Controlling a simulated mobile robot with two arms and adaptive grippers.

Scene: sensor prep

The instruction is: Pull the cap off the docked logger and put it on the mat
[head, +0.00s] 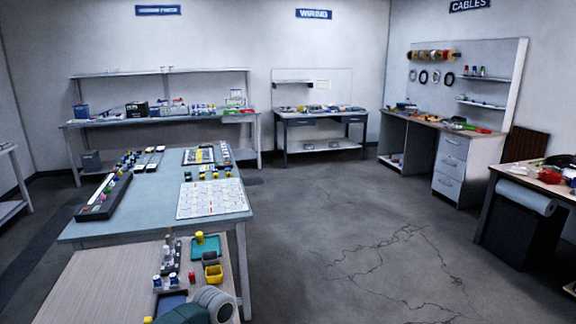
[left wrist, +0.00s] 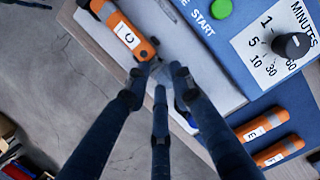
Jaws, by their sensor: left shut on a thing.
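In the left wrist view an orange logger (left wrist: 122,32) with a white label marked C lies at the upper left. My left gripper (left wrist: 160,76) is at its lower right end, shut on a small grey piece that looks like the cap. The fingers hide most of this piece, and I cannot tell whether it still touches the logger. In the head view a flat green piece (head: 213,244), possibly the mat, lies on the near wooden table (head: 105,285). I cannot make out my left gripper there. My right gripper is in neither view.
In the left wrist view a blue unit (left wrist: 222,40) with a green START button and a minutes dial (left wrist: 292,45) stands at the right. Two more orange loggers (left wrist: 262,123), marked E and F, lie below it. The head view shows small items crowding the near table.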

